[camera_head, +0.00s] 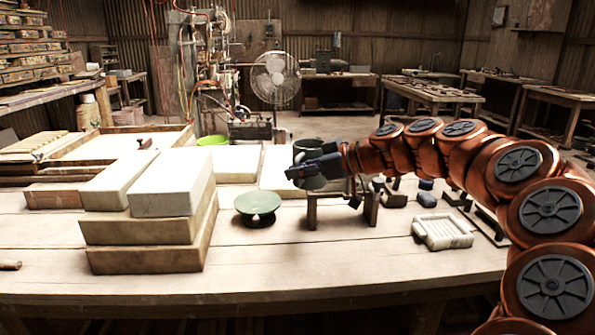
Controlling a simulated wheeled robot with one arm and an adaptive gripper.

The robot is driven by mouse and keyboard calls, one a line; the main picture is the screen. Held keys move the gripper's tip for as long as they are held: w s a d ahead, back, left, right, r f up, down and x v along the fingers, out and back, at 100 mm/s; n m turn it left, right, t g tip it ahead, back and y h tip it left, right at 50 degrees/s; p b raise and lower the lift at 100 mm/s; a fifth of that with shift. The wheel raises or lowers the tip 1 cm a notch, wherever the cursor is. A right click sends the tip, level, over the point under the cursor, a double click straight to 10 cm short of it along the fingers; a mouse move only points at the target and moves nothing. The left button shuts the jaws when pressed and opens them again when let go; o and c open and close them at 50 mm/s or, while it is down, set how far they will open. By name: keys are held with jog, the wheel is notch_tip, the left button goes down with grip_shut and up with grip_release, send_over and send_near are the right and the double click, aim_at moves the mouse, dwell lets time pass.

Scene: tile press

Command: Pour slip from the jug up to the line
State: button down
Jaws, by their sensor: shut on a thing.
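My gripper (300,173) is at the end of the orange arm, above the middle of the table and pointing left. Its jaws are shut on a dark vessel (308,145), which looks like the jug. The vessel's rim shows just above the jaws, and its body is mostly hidden by them. I cannot see slip inside it. A round green dish on a low foot (257,203) stands on the table, below and left of my gripper. No fill line can be made out. Large white blocks (172,184) lie stacked on wooden slabs to the left.
A small wooden stand (313,210) is below my gripper. A pale ribbed tray (442,232) lies at right, near small dark objects (427,199). A bright green bowl (213,140) and a fan (275,78) are behind.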

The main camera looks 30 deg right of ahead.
aim_at(315, 156)
jog(key=shift+w+d+r+m+g+y+p, duration=0.3)
jog(key=shift+w+d+m+p, duration=0.45)
jog(key=shift+p, duration=1.65)
jog(key=shift+w+d+r+m+g+y+p, duration=0.1)
jog(key=shift+w+d+r+m+y+p, duration=0.55)
jog(key=shift+p, duration=1.75)
jog(key=shift+d+r+m+g+y+p, duration=0.35)
jog(key=shift+d+r+m+p, duration=0.25)
jog(key=shift+p, duration=4.35)
jog(key=shift+d+r+m, duration=0.2)
jog(key=shift+m, duration=0.1)
jog(key=shift+d+r+m, duration=0.1)
jog(key=shift+r+m, duration=0.2)
jog(key=shift+r, duration=0.1)
